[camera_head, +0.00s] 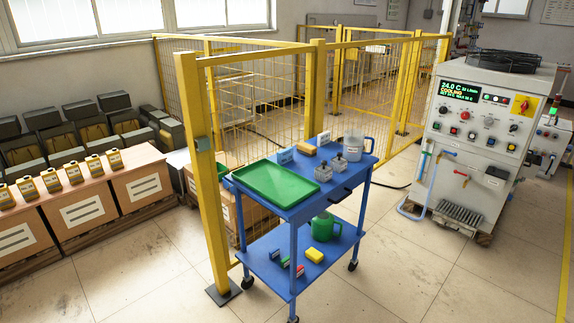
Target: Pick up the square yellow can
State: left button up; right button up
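Several small square yellow cans with dark caps and pale labels stand upright in a row on wooden boxes at the left; the nearest to the right end is a yellow can (115,160), and another yellow can (51,181) stands mid-row. I cannot tell which one the task means. A yellow block-like item (314,256) lies on the cart's lower shelf; its exact kind is too small to tell. Neither of my grippers shows in the head view.
A blue cart (303,213) in the middle carries a green tray (276,183), a clear jug (353,148) and a green watering can (324,228). A yellow fence post (206,190) stands between boxes and cart. The front floor is clear.

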aim_at(94, 164)
jog(key=i+j+u, duration=0.2)
jog(key=u, duration=0.15)
jog(key=i+j+u, duration=0.1)
jog(key=u, duration=0.3)
jog(key=i+u, duration=0.55)
jog(key=i, duration=0.85)
jog(key=i+l+u, duration=0.2)
jog(key=i, duration=0.8)
jog(key=i+j, duration=0.05)
jog(key=j, duration=0.05)
